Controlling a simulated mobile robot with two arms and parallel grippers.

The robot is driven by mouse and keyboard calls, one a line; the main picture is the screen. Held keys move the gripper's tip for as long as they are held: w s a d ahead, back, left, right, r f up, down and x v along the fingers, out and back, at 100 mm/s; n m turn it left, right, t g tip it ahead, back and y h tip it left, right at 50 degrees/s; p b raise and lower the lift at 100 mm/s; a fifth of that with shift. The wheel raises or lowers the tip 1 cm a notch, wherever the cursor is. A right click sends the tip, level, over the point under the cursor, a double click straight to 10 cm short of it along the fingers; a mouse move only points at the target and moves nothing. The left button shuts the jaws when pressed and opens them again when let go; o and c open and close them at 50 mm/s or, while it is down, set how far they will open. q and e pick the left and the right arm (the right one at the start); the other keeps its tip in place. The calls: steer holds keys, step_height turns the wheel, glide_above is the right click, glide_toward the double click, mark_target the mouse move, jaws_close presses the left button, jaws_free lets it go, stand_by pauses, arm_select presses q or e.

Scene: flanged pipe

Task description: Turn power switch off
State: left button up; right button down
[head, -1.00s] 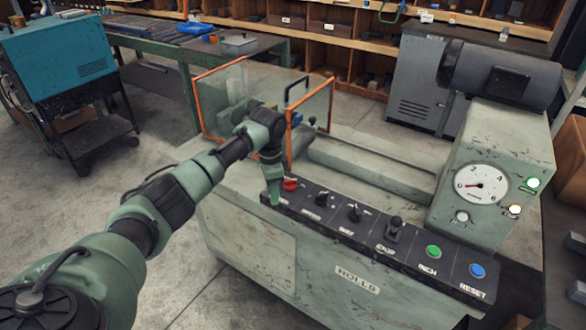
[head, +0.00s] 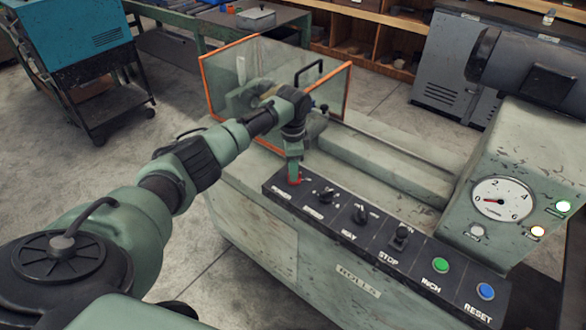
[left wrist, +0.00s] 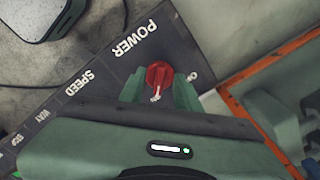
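The power switch is a red rotary knob (left wrist: 158,79) at the left end of the dark control panel (head: 324,226). A pale pointer mark on the knob faces my gripper's palm. My left gripper (head: 294,180) reaches down over the knob, hiding most of it in the head view. In the left wrist view its two green fingers (left wrist: 158,84) stand on either side of the knob, very close. I cannot tell whether they press on it. My right gripper is not in view.
More switches, a green INCH button (head: 440,265) and a blue RESET button (head: 486,291) line the panel. An orange-framed clear guard (head: 277,75) stands behind my gripper.

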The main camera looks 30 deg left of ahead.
arm_select(q)
steer(key=shift+f, duration=0.5)
jaws_close()
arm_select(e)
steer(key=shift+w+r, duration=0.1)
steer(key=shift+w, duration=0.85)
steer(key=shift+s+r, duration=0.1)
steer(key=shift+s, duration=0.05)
